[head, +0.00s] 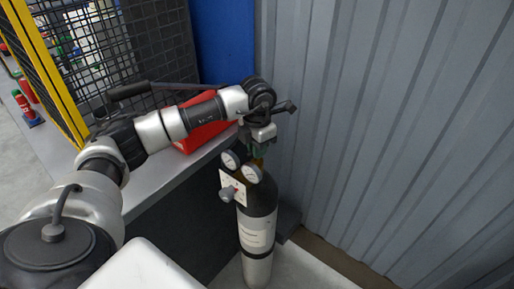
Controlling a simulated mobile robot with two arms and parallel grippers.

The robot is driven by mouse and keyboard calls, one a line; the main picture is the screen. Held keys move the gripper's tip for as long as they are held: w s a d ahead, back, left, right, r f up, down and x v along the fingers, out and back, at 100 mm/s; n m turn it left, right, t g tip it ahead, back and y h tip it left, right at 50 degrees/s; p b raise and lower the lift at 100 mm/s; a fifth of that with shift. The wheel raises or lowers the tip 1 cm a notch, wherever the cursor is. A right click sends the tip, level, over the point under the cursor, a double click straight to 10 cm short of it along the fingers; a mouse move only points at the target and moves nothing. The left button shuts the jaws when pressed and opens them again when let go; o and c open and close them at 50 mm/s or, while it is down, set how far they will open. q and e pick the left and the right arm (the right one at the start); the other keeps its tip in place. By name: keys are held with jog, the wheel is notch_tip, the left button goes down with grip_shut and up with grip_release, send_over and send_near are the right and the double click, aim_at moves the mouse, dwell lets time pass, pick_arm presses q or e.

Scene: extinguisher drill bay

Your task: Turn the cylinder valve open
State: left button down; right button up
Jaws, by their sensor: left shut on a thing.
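A tall gas cylinder (257,232) stands upright on the floor by the corrugated wall. It has a dark shoulder and a pale lower body with a white label. Two round gauges and a plate with a knob (227,193) sit at its upper left side. My left gripper (260,146) is right above the cylinder, pointing down. It is shut on the cylinder valve (257,157) at the top, and the gripper hides most of that valve. My right gripper is not in view.
A grey bench (150,192) with a red box (205,133) lies left of the cylinder, under my left arm. A yellow-framed mesh cage (48,75) stands behind at left. The corrugated wall (400,110) closes off the right. Small red extinguishers (25,106) stand at far left.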

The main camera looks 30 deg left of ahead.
pick_arm(q)
jog(key=shift+r+n, duration=0.1)
jog(key=shift+n, duration=1.4)
jog(key=c, duration=1.2)
grip_release()
jog(key=shift+o, duration=0.2)
notch_tip(320, 180, up, 11)
jog(key=shift+b, duration=0.4)
jog(key=shift+f, duration=0.2)
